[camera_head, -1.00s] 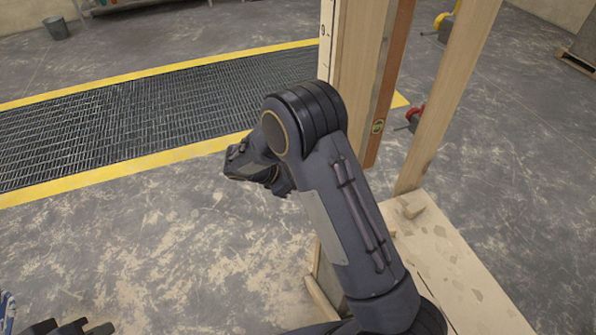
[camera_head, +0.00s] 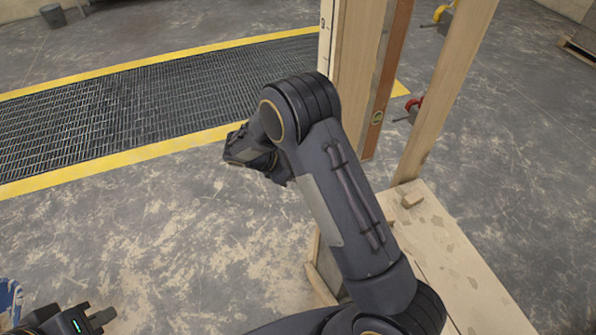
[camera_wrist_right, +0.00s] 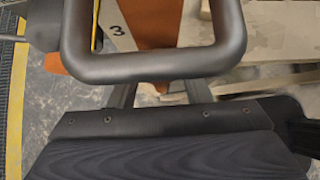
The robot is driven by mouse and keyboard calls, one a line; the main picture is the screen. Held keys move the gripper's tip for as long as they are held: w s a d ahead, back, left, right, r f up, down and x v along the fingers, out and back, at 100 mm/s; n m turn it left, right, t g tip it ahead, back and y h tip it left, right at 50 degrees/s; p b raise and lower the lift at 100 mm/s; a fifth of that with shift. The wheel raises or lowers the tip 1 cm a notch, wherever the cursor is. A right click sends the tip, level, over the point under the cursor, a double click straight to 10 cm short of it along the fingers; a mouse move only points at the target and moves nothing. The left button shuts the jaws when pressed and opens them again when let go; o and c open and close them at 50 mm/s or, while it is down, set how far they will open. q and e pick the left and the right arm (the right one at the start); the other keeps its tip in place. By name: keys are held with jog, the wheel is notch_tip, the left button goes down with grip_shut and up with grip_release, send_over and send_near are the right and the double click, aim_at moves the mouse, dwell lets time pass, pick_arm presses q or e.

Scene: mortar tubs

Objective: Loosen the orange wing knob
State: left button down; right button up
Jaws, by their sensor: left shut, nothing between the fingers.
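I cannot pick out the orange wing knob with certainty. In the right wrist view, an orange-brown surface (camera_wrist_right: 150,22) shows behind a dark U-shaped bar, with a smaller orange patch (camera_wrist_right: 58,66) left of it. My right gripper (camera_wrist_right: 160,92) has two dark fingers standing apart, with their tips hidden behind the bar. In the head view my right arm fills the middle, and its fingers cannot be made out. My left gripper (camera_head: 102,316) is at the bottom left corner, shut and empty, away from the wooden posts.
A red clamp-like object (camera_head: 413,106) is by the right post. A yellow-edged floor grate (camera_head: 130,110) lies behind.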

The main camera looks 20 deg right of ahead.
jog(key=b+v, duration=0.1)
jog(key=v, duration=0.6)
jog(key=shift+a+r, duration=0.3)
jog(key=shift+a, duration=0.15)
dwell(0.4)
